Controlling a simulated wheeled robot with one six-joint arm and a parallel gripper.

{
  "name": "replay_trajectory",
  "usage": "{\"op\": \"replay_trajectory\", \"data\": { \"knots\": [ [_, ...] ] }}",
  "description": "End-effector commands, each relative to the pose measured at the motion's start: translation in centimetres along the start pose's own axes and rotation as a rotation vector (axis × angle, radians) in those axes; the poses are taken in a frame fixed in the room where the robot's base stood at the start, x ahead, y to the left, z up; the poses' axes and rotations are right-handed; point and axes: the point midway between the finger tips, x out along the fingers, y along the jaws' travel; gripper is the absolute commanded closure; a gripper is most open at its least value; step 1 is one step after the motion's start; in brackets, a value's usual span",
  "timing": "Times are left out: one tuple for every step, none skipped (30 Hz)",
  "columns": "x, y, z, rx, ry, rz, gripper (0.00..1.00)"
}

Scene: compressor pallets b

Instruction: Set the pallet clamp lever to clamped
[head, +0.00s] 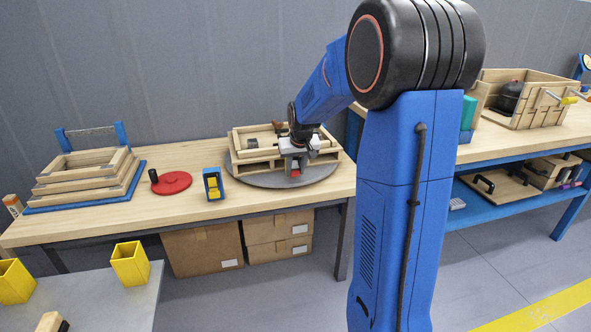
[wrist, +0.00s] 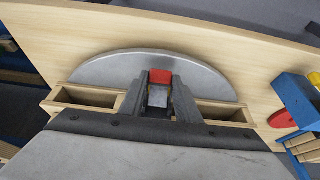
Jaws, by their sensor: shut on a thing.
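The wooden pallet (head: 256,169) sits on a round grey plate (head: 312,181) on the bench, with a wooden frame (head: 245,142) on top. My gripper (head: 295,166) is at the pallet's front edge. The clamp lever shows as a small red end (head: 295,173) just below my gripper. In the wrist view, the lever's red end (wrist: 160,78) lies between the two dark fingertips of my gripper (wrist: 161,95), with a grey part below it. The fingers are shut on the lever. Its pivot is hidden, and I cannot tell its exact angle.
Left on the bench are a red disc with a black knob (head: 172,182), a blue and yellow block (head: 213,184) and stacked wooden frames on a blue base (head: 84,187). A second bench (head: 500,141) with a wooden crate (head: 529,93) stands right. Cardboard boxes (head: 203,249) are below.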

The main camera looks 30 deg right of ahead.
Motion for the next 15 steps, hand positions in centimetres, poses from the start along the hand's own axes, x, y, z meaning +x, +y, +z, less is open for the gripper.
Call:
{"op": "replay_trajectory", "data": {
  "knots": [
    [0.01, 0.0, 0.0, 0.0, 0.006, 0.0, 0.93],
    [0.03, 0.0, 0.0, 0.0, 0.013, 0.0, 0.93],
    [0.09, 0.0, 0.04, 0.0, 0.024, 0.0, 0.93],
    [0.14, 0.0, 0.05, 0.0, 0.036, 0.0, 0.93],
    [0.18, 0.0, 0.07, 0.0, 0.049, 0.0, 0.93],
    [0.2, 0.0, 0.02, 0.0, 0.069, 0.0, 0.93],
    [0.24, 0.0, 0.02, 0.0, 0.085, 0.0, 0.93],
    [0.29, 0.0, 0.04, 0.0, 0.098, 0.0, 0.93],
    [0.33, 0.0, -0.03, 0.0, 0.118, 0.0, 0.93],
    [0.37, 0.0, -0.07, 0.0, 0.131, 0.0, 0.93],
    [0.42, 0.0, -0.04, -0.001, 0.142, 0.0, 0.93],
    [0.47, 0.0, -0.08, -0.001, 0.156, 0.0, 0.93],
    [0.49, 0.0, -0.1, -0.001, 0.164, 0.0, 0.93],
    [0.49, 0.0, -0.15, -0.001, 0.172, 0.0, 0.93],
    [0.51, 0.01, -0.16, -0.001, 0.179, 0.0, 0.93]
  ]
}}
